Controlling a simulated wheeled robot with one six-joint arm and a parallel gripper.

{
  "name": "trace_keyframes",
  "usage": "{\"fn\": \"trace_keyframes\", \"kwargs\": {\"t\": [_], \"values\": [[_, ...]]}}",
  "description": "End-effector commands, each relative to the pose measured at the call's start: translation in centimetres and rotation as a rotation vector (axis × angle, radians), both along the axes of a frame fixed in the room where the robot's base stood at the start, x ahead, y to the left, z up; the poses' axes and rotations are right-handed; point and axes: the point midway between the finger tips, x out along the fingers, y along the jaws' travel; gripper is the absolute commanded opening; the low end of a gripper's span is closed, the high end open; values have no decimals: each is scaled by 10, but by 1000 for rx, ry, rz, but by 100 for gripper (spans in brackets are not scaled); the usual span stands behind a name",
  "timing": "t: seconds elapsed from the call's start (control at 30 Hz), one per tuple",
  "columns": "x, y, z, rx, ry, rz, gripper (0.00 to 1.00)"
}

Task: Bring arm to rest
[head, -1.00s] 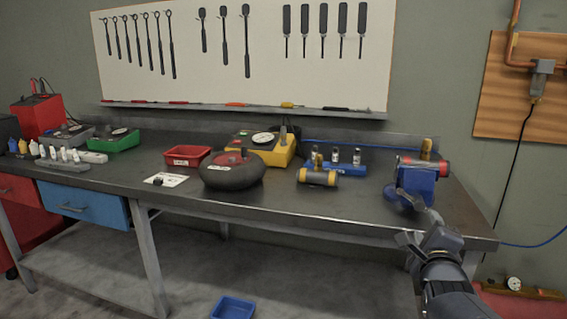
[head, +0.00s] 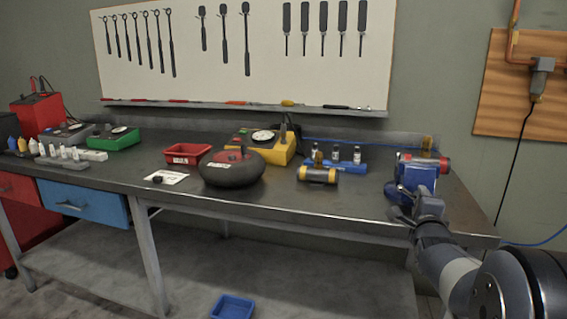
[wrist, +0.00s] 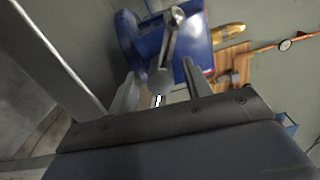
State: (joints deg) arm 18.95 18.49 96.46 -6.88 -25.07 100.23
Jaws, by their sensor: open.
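My gripper (head: 402,208) is at the right end of the workbench, just in front of the blue vise (head: 417,176). In the wrist view my gripper's two fingers (wrist: 160,98) are apart, with the vise's grey handle (wrist: 174,40) showing beyond and between them. I cannot tell whether a finger touches the handle. The vise (wrist: 196,50) fills the upper middle of the wrist view. My arm reaches in from the lower right.
The dark workbench (head: 340,208) carries a yellow-black cylinder (head: 318,174), a blue holder with small bottles (head: 345,167), a black round roller (head: 232,172), a yellow gauge box (head: 270,150) and a red tray (head: 182,156). A blue bin (head: 232,307) is low down. Open air lies before the bench.

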Motion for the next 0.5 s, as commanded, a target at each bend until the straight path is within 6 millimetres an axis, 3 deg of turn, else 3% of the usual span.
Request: {"fn": "trace_keyframes", "kwargs": {"t": [0.5], "values": [[0,0,1,-379,108,0,47]]}}
